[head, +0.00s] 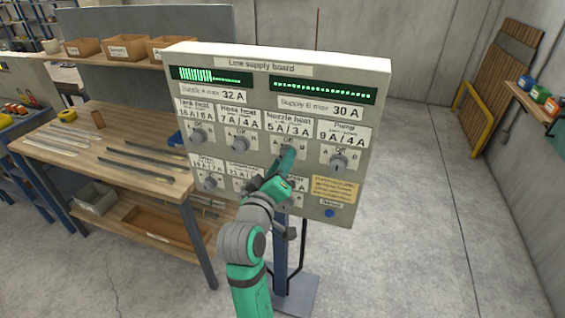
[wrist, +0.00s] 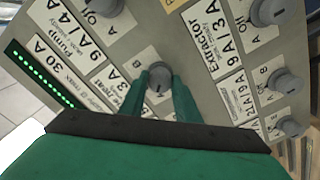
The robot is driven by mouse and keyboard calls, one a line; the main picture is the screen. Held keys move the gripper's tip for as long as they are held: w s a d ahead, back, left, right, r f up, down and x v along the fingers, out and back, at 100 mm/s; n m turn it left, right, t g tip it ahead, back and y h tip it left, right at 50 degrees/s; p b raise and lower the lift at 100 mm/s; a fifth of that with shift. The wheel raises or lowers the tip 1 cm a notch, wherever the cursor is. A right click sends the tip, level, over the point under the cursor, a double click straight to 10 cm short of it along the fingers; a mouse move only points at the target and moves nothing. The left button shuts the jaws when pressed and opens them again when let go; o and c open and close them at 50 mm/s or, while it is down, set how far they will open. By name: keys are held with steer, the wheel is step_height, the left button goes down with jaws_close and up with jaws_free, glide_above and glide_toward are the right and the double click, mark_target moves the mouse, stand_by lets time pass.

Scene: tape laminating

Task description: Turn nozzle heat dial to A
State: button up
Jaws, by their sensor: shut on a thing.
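The nozzle heat dial (wrist: 158,86) is a grey round knob on the supply board (head: 372,85). Its label (head: 289,122) reads 5A / 3A, with Off above the knob. My gripper (wrist: 160,88) is shut on this dial, one green finger on each side of it in the wrist view. In the head view my gripper (head: 286,156) covers most of the knob. A letter B shows beside the dial in the wrist view. I cannot tell clearly which mark the dial points to.
Neighbouring dials are close by: hose heat (head: 240,144) on the left, pump (head: 339,161) on the right, and a lower row partly behind my arm. Supply A (head: 212,77) shows taller green bars than supply B (head: 323,90). A workbench (head: 130,142) stands left; the right floor is clear.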

steer(key=shift+f+n, duration=0.1)
steer(key=shift+n, duration=0.5)
steer(key=o, duration=1)
steer(key=shift+o, duration=0.2)
steer(key=shift+s, duration=0.1)
steer(key=v, duration=1)
steer(key=shift+s, duration=0.25)
steer(key=shift+a+f, duration=0.1)
steer(key=shift+a, duration=0.05)
